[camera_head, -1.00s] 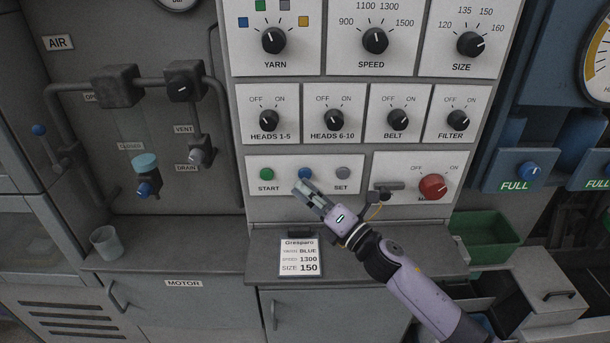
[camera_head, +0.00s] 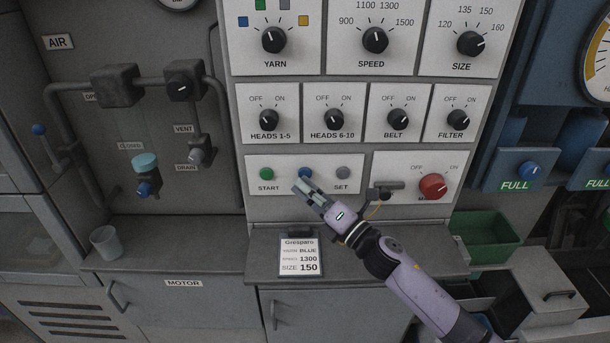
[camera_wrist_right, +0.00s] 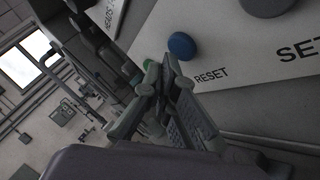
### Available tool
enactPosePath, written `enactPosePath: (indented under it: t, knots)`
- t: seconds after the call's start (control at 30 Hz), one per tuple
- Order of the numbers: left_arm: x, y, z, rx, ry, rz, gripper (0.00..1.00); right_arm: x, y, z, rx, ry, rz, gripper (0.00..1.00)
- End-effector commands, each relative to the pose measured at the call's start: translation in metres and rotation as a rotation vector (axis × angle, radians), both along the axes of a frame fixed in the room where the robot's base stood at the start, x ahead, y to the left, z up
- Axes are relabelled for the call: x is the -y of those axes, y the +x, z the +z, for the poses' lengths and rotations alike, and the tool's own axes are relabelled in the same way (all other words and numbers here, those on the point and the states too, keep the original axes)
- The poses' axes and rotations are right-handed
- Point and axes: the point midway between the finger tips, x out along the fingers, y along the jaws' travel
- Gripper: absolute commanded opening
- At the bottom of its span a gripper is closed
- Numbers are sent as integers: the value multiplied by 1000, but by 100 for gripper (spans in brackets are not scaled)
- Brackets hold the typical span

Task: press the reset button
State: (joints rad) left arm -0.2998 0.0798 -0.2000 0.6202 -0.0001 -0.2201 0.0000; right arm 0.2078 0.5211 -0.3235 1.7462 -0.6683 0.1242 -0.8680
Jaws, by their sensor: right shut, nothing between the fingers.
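The reset button is the blue round button (camera_head: 305,173) between the green START button and the grey SET button on the lower panel. In the right wrist view the blue button (camera_wrist_right: 182,46) sits above the RESET label. My right gripper (camera_head: 301,188) is shut and empty, its fingertips just below the blue button in the head view, covering its label there. In the right wrist view the fingers (camera_wrist_right: 158,68) point toward the panel beside the button, with the tips seeming a little apart from it. Whether they touch the panel cannot be told. My left gripper is not in view.
The green START button (camera_head: 266,174) and grey SET button (camera_head: 343,173) flank the blue one. A job card (camera_head: 300,257) stands on the ledge below. Rows of dials are above.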

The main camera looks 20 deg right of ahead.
Motion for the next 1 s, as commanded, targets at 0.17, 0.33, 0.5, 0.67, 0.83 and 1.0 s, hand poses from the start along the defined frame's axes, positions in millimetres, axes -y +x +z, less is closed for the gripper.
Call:
enactPosePath:
  t: [0.17,0.33,0.5,0.67,0.83,1.0]
  knots:
    - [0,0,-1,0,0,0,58,1,2,0,0,0,1,0]
    - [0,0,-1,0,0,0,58,1,2,0,0,0,0,0]
    - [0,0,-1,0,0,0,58,1,3,0,0,0,0,0]
    - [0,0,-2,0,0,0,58,1,5,0,0,-1,0,0]
    - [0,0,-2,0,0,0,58,2,7,0,0,-1,0,0]
    - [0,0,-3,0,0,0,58,2,9,0,0,0,1,0]
